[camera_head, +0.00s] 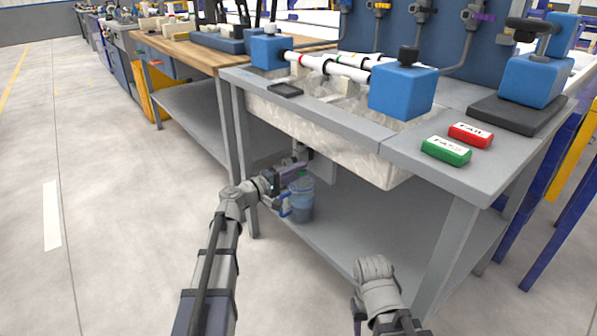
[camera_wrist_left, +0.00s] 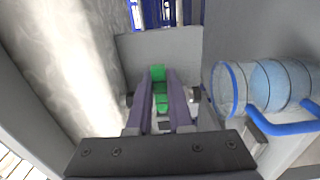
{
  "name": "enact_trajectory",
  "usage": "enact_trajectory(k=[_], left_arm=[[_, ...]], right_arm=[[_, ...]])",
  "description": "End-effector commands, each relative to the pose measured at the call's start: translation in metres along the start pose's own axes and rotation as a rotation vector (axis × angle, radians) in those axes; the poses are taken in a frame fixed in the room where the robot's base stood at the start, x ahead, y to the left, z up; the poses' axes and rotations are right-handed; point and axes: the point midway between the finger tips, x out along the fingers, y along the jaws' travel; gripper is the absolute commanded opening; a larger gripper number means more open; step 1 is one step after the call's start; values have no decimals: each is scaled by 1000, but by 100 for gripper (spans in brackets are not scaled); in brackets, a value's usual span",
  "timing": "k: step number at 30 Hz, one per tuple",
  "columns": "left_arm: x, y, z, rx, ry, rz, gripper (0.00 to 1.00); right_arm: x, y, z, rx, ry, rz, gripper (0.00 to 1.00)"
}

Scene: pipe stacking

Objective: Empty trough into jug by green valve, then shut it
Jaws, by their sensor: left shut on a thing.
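The trough (camera_head: 330,143) is a long pale basin set into the bench, its wall also at left in the left wrist view (camera_wrist_left: 65,60). My left gripper (camera_head: 302,163) reaches under the trough. In the left wrist view, its purple fingers (camera_wrist_left: 157,100) are shut on the green valve's handle (camera_wrist_left: 158,74), which hides part of the valve. The clear jug (camera_head: 301,203) with a blue handle stands on the lower shelf just below the gripper; it also shows at right in the left wrist view (camera_wrist_left: 240,88). The jug appears to hold bluish water.
White pipes (camera_head: 345,68) lie across the trough between blue clamp blocks (camera_head: 402,90). Red (camera_head: 471,134) and green (camera_head: 446,150) labelled blocks sit on the bench top. The lower shelf (camera_head: 380,235) is clear right of the jug; bench legs stand at both sides.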

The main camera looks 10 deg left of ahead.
Motion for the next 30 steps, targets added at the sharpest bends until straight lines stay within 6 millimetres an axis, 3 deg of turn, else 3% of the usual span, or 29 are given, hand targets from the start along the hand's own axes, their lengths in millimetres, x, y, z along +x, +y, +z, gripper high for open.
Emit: enact_trajectory(k=[3, 4, 12, 20, 30], left_arm=[[-1, -1, 2, 6, -3, -5, 0], [-1, -2, 2, 6, -3, -5, 21], [0, -1, 1, 3, -2, -3, 49], [-3, -1, 0, 2, 0, -2, 49], [-54, -1, 1, 2, 2, -2, 49]], right_arm=[[0, 0, 0, 0, 0, 0, 50], [0, 0, 0, 0, 0, 0, 50], [0, 0, 0, 0, 0, 0, 50], [0, 0, 0, 0, 0, 0, 50], [0, 0, 0, 0, 0, 0, 50]])
